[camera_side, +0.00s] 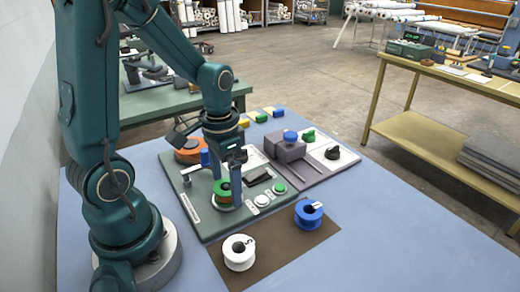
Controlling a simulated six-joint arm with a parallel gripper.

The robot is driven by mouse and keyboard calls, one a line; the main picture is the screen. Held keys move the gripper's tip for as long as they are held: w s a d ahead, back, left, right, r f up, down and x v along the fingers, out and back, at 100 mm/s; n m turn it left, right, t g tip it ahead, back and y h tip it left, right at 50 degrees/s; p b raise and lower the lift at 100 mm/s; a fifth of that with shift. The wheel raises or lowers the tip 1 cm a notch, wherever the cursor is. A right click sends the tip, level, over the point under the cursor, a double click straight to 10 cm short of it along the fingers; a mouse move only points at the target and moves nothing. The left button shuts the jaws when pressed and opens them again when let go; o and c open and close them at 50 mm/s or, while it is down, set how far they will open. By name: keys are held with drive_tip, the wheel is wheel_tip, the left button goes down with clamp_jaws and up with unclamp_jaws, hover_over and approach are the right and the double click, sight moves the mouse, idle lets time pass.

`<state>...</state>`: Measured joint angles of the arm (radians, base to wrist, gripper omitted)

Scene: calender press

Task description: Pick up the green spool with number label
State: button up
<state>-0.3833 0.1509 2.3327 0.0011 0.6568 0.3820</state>
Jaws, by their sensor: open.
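A green-topped spool (222,188) with a reddish band stands on the green machine board (205,228). No number on it is readable from here. My gripper (231,172) points down just above and behind this spool, with its fingers open. I cannot tell whether a finger overlaps the spool's rim or only passes behind it. A white spool (239,264) with a dark mark and a blue spool (309,222) with a white label lie on the brown mat (284,243).
Round buttons, one green (279,188), sit right of the green spool. A grey block (285,150) with a blue knob and rods stands behind. An orange round part (188,153) is behind my gripper. The blue tabletop (385,235) is clear at front right.

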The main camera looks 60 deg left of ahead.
drive_tip(key=c, duration=1.4)
drive_tip(key=shift+o, duration=0.2)
drive_tip(key=shift+r, duration=0.1)
